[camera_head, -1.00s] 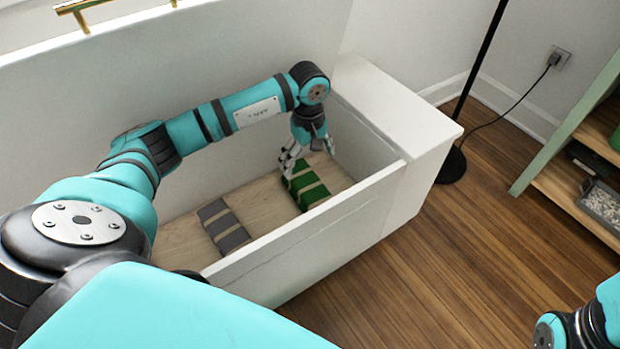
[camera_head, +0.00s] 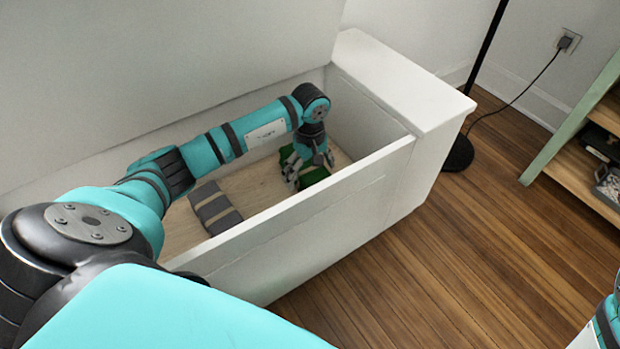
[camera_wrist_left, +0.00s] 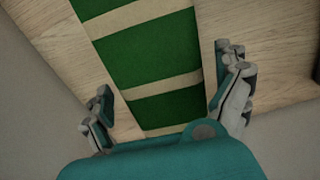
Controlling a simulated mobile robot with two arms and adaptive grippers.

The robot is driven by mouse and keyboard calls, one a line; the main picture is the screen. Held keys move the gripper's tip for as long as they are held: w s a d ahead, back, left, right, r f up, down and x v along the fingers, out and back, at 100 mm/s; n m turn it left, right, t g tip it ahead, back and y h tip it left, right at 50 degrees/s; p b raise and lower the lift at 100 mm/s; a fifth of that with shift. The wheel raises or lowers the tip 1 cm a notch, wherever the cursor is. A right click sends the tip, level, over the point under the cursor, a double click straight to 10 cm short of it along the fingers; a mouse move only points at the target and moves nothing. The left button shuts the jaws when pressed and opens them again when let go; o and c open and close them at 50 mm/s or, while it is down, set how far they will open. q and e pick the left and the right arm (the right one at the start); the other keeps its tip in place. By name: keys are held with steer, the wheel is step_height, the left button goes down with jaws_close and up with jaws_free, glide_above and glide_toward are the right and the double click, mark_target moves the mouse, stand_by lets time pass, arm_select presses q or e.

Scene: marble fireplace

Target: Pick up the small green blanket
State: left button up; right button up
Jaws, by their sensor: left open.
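The small green blanket (camera_head: 314,176) is folded, with beige bands, and lies on the wooden floor of the white chest. My left gripper (camera_head: 307,180) is down inside the chest, over the blanket, and hides much of it in the head view. In the left wrist view the green blanket (camera_wrist_left: 150,62) runs between the open fingers of my left gripper (camera_wrist_left: 168,95), one finger on each side. I cannot tell whether the fingers touch it. Only a piece of my right arm shows at the lower right edge of the head view; its gripper is out of sight.
A grey folded blanket (camera_head: 214,206) with beige bands lies to the left in the white chest (camera_head: 300,215). The chest's front wall and right-hand end block (camera_head: 405,85) stand close to my left arm. A black lamp stand (camera_head: 459,153) and a green-edged shelf (camera_head: 570,140) are at the right.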

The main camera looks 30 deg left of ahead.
arm_select(q)
steer(key=shift+c, duration=0.4)
steer(key=c, duration=1.1)
